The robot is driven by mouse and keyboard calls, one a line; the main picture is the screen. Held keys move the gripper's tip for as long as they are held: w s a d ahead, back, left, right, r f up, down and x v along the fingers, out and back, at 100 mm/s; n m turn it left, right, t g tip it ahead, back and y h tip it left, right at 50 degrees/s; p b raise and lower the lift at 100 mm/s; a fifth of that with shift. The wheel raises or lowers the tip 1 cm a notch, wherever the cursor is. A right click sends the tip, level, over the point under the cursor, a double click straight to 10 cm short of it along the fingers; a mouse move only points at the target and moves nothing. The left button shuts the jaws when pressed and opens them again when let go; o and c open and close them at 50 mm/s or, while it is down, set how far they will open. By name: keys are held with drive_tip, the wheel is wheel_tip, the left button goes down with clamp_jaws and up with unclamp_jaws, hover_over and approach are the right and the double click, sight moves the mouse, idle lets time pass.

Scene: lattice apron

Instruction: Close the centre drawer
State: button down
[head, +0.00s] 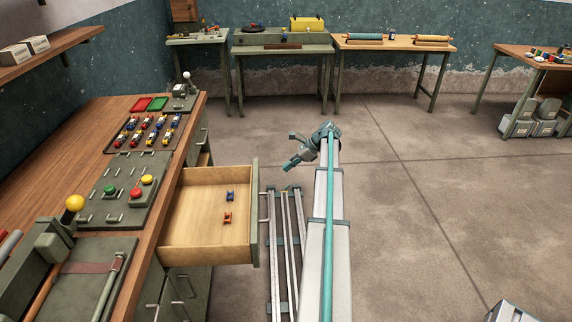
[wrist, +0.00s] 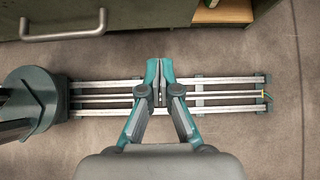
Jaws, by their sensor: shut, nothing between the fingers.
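The centre drawer (head: 208,205) is pulled well out from the workbench, with its wooden inside showing. Its green front (head: 254,215) faces right in the head view and carries a metal bar handle (head: 264,207). A small blue piece (head: 230,196) and a small orange piece (head: 227,218) lie in it. My gripper (head: 287,167) is in front of the drawer's far end, to the right of the front and apart from it. In the wrist view my gripper (wrist: 158,68) is shut and empty, and a bar handle (wrist: 63,25) on a green front shows at the upper left.
The workbench top (head: 75,140) holds a tray of toy cars (head: 147,132) and a button panel (head: 125,188). My rail lies on the floor beside the drawer. Tables (head: 283,47) stand along the back wall.

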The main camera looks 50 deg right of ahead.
drive_tip(key=w+a+f+p, duration=0.3)
drive_tip(key=w+a+f, duration=0.2)
drive_tip(key=w+a, duration=0.1)
drive_tip(key=shift+w+a+f, duration=0.15)
drive_tip(key=shift+a+f, duration=0.05)
drive_tip(key=shift+a, duration=0.25)
drive_tip(key=shift+w+a, duration=0.1)
